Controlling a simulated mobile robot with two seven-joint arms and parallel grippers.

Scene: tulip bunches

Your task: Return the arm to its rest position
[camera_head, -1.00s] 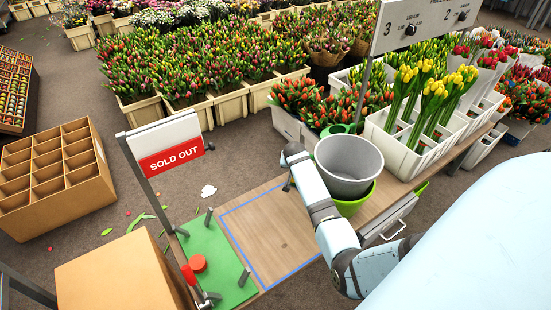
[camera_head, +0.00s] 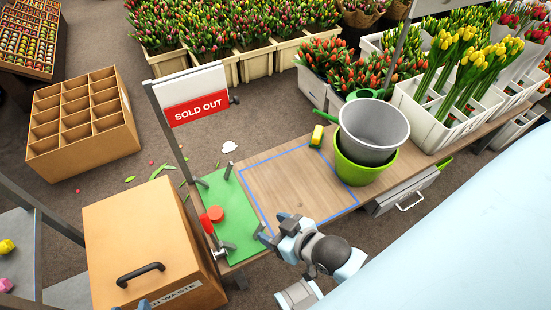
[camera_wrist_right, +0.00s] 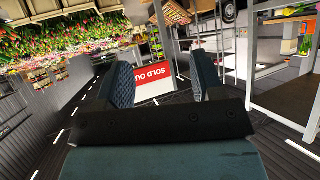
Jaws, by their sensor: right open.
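My right gripper (camera_head: 272,226) is at the front edge of the wooden table (camera_head: 290,190), near the corner of the blue-outlined area. It is open, and its arm comes in from the lower right. In the right wrist view its two dark padded fingers (camera_wrist_right: 163,82) stand apart with nothing between them; the SOLD OUT sign shows beyond the gap. A small blue-grey piece (camera_head: 144,303) at the bottom edge of the head view may be the tip of my left gripper; the rest is out of frame.
A grey bucket (camera_head: 374,130) sits in a green one (camera_head: 362,168) on the table, beside a yellow-green item (camera_head: 317,136). The SOLD OUT sign (camera_head: 196,104) stands above a green mat (camera_head: 228,208). A brown waste box (camera_head: 140,235) is left. Tulip crates stand behind.

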